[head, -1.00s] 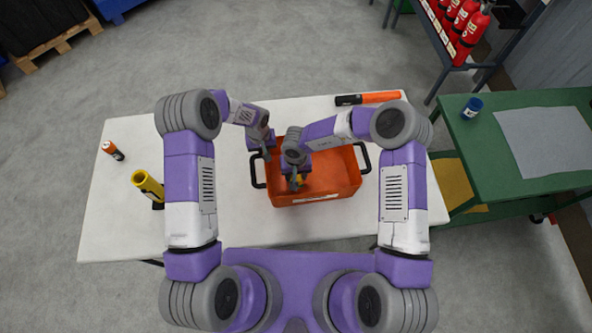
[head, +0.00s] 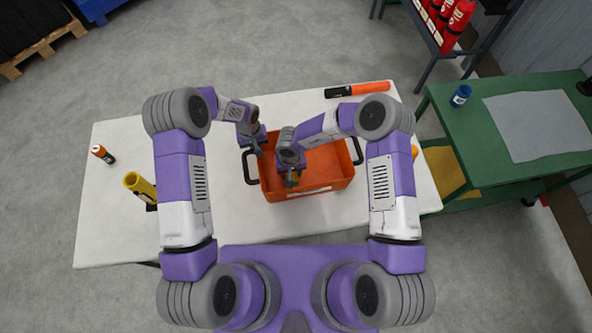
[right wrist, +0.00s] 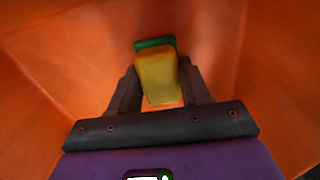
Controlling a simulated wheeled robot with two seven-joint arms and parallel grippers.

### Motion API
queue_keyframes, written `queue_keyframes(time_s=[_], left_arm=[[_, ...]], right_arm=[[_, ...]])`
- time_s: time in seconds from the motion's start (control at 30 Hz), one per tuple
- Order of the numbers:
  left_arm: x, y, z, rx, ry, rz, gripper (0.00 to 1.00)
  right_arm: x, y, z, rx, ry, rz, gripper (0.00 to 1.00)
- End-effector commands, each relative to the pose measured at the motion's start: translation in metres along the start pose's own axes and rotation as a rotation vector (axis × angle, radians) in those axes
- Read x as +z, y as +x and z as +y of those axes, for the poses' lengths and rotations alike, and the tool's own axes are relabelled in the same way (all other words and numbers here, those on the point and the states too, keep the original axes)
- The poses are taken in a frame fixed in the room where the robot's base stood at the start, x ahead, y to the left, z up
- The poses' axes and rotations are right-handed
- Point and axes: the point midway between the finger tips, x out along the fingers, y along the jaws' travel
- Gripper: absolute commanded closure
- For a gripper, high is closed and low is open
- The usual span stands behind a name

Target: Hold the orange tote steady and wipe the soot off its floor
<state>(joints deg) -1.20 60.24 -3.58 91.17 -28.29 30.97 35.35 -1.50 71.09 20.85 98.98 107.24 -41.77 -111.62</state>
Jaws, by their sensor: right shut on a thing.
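The orange tote (head: 325,186) stands on the white table, with a black handle at each end. My right gripper (head: 292,180) reaches down inside its left part. In the right wrist view this gripper (right wrist: 157,88) is shut on a yellow sponge (right wrist: 157,77) with a green layer, low between the orange walls. My left gripper (head: 258,151) is at the tote's left end, close to the left handle (head: 248,168). I cannot tell whether its fingers are closed on the handle or rim. I cannot make out soot clearly; my right arm and gripper hide part of the tote floor.
On the white table (head: 110,225) lie an orange-and-black torch (head: 358,89) behind the tote, a small orange-and-black item (head: 102,153) and a yellow cylinder (head: 139,186) at left. A green bench (head: 470,145) with a blue can (head: 460,95) stands at right.

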Motion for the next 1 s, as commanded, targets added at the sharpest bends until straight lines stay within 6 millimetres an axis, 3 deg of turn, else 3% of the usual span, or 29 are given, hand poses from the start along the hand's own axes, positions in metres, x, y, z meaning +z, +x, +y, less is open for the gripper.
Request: queue_keyframes(time_s=[0.07,0.13,0.2,0.7,1.0], left_arm=[[0.0,0.0,0.0,0.0,-0.001,0.001,1.0],[0.0,0.0,0.0,0.0,0.0,0.001,1.0],[0.0,0.0,0.0,0.0,-0.001,0.001,1.0],[0.0,0.0,0.0,0.001,-0.001,0.001,1.0],[0.0,0.001,0.0,0.001,-0.001,0.0,1.0]], right_arm=[[0.001,0.001,-0.009,-0.002,-0.003,-0.001,0.81],[0.0,-0.005,-0.007,-0.001,0.0,0.001,0.81],[0.0,-0.024,-0.007,-0.001,0.0,0.004,0.81],[0.0,-0.067,-0.007,-0.001,0.0,0.002,0.81],[0.001,-0.082,-0.007,0.0,-0.002,0.0,0.81]])
